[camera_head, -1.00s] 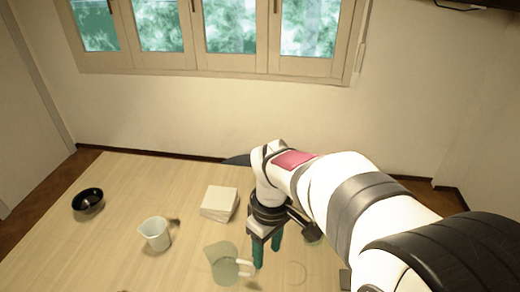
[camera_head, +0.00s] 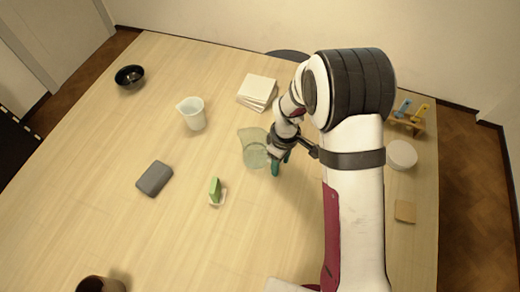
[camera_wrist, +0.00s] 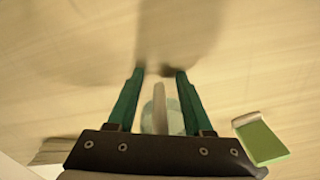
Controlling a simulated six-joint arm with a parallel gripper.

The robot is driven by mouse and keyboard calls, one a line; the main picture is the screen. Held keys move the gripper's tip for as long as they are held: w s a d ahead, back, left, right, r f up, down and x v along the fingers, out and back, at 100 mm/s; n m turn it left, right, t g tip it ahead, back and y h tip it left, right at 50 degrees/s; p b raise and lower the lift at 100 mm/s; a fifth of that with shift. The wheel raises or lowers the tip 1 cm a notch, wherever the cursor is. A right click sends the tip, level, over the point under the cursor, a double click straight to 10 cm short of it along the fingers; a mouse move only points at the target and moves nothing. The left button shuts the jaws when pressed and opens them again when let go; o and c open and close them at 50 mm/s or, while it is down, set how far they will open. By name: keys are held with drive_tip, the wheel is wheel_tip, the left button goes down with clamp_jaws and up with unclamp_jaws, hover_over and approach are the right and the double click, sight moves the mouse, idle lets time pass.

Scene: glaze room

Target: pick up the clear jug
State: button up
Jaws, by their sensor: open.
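The clear jug (camera_head: 252,148) is a pale greenish see-through vessel standing on the wooden table, just left of my gripper in the head view. My gripper (camera_head: 280,165) has green fingers pointing down beside the jug's right side, where the arm partly covers it. In the wrist view, the two fingers of my gripper (camera_wrist: 160,72) are apart. A pale upright strip, apparently the handle of the clear jug (camera_wrist: 160,108), shows between them, with the greenish body behind. The lower part is hidden by the gripper body. I cannot tell whether a finger touches it.
A white jug (camera_head: 192,114) stands to the left, and a stack of white tiles (camera_head: 258,92) behind. A green sponge (camera_head: 214,187) and a grey block (camera_head: 154,178) lie nearer the front. A white bowl (camera_head: 402,154) and tool holder (camera_head: 408,122) are right of my arm.

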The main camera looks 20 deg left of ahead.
clamp_jaws()
drive_tip(key=shift+r, duration=0.1)
idle(1.2)
